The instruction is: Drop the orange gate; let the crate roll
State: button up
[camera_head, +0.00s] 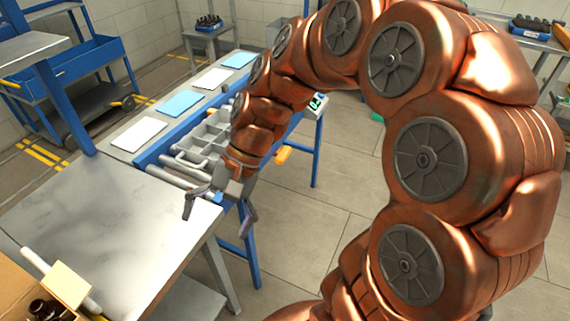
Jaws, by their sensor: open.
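A grey divided crate (197,146) sits on a blue-framed roller stand, partly hidden behind my arm. Its visible compartments look empty. A small orange piece (283,155) sticks out at the right side of the stand; I cannot tell whether it is the gate itself or its handle. No other part of an orange gate shows clearly.
A cardboard box (22,293) with dark bottles stands at the lower left corner. White and blue sheets lie along the stand's left ledge. A blue cart (75,68) stands behind. Floor right of the stand is clear.

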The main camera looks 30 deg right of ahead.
jog(key=w+d+f+m+t+y+b, duration=0.35)
jog(key=w+d+f+m+b, duration=0.25)
jog(key=w, duration=0.5)
jog(key=w+d+f+m+t+y+b, duration=0.3)
jog(key=w+d+f+m+t+b, duration=0.25)
jog(key=w, duration=0.55)
jog(key=m+t+h+b, duration=0.5)
jog(key=m+t+b, duration=0.3)
jog(key=m+b, duration=0.3)
send_near(287, 154)
jog(key=shift+m+y, duration=0.25)
jog(key=shift+m, duration=0.3)
jog(key=shift+p+x, duration=0.75)
jog(key=shift+x, duration=4.55)
jog(key=shift+w+d+f, duration=0.1)
jog(key=shift+d+f, duration=0.05)
